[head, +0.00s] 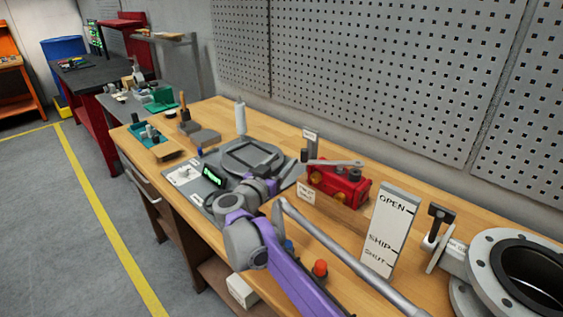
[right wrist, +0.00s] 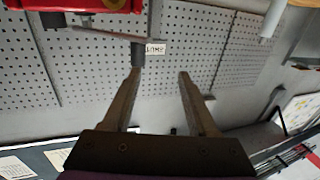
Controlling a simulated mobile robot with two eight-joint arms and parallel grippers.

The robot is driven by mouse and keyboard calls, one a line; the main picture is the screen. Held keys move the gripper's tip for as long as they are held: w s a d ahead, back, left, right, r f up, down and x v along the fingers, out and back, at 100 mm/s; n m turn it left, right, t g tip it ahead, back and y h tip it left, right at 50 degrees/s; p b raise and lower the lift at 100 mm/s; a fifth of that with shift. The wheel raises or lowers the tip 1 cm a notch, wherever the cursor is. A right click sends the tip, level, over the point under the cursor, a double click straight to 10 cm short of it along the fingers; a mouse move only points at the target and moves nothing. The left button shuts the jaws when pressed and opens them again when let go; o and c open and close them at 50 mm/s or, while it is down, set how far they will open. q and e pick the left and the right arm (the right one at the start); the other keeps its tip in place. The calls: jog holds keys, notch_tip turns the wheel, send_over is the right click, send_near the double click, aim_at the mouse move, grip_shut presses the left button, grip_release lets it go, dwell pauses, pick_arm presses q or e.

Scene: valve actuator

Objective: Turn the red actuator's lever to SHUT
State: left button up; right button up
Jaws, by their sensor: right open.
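The red actuator (head: 340,186) stands on a wooden block on the bench. Its grey lever (head: 335,162) lies across the top, its free end to the left near a small upright label (head: 310,135). In the right wrist view, a red edge of the actuator (right wrist: 75,4) shows at top left. There the lever (right wrist: 95,32) ends in a dark grip (right wrist: 138,55) just beyond the left fingertip, beside the label (right wrist: 155,48). My right gripper (head: 290,173) is open and empty, left of the lever. Contact cannot be told. My left gripper is out of view.
A white board (head: 390,230) marked OPEN, SHIP and SHUT stands right of the actuator. A flanged grey valve (head: 490,270) sits at far right. A grey fixture (head: 188,174) and a teal tray (head: 135,134) lie left. A perforated wall (head: 390,70) closes the back.

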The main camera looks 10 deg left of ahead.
jog(key=shift+s, duration=0.1)
jog(key=v, duration=1)
jog(key=shift+s, duration=0.3)
jog(key=shift+a, duration=0.15)
